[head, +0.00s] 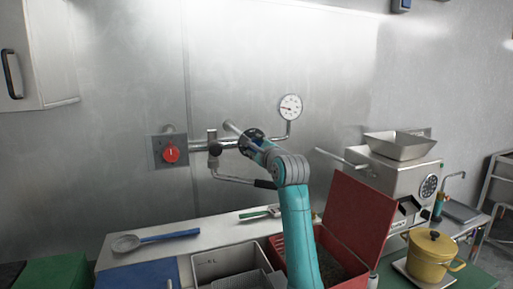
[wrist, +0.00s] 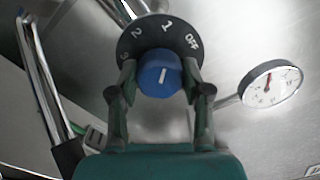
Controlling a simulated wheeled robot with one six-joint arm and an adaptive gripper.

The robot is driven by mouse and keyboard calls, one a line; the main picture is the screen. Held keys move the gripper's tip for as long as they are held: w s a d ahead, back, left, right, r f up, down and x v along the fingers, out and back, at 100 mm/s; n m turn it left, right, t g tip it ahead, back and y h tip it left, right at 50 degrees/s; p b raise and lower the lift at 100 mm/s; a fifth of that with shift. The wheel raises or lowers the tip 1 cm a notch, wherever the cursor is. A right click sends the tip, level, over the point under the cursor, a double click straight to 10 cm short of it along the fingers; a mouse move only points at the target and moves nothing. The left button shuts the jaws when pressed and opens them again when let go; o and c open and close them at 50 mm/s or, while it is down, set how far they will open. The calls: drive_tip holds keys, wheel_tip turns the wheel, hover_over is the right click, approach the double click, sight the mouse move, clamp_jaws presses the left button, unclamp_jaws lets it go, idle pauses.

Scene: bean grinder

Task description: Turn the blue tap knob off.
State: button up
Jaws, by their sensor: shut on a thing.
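The blue tap knob (wrist: 160,72) is in the middle of the wrist view, in front of a dark round dial (wrist: 135,42) marked OFF, 1, 2 and 3. Its white line points up, roughly towards the 1, with OFF further to the right. My gripper (wrist: 159,78) has one finger on each side of the knob and is shut on it. In the head view my gripper is at the pipe on the wall, and I cannot make out the knob there.
A pressure gauge (head: 290,107) is close to the right of my gripper. A red switch (head: 171,153) sits on the wall to the left. Below are a counter with a ladle (head: 155,240), a red box (head: 357,215), a grinder (head: 405,175) and a yellow pot (head: 430,262).

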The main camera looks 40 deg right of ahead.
drive_tip(key=m, duration=0.4)
drive_tip(key=shift+f+m, duration=0.1)
drive_tip(key=shift+m, duration=2)
drive_tip(key=o, duration=1.2)
drive_tip(key=shift+c, duration=0.2)
drive_tip(key=v, duration=1.2)
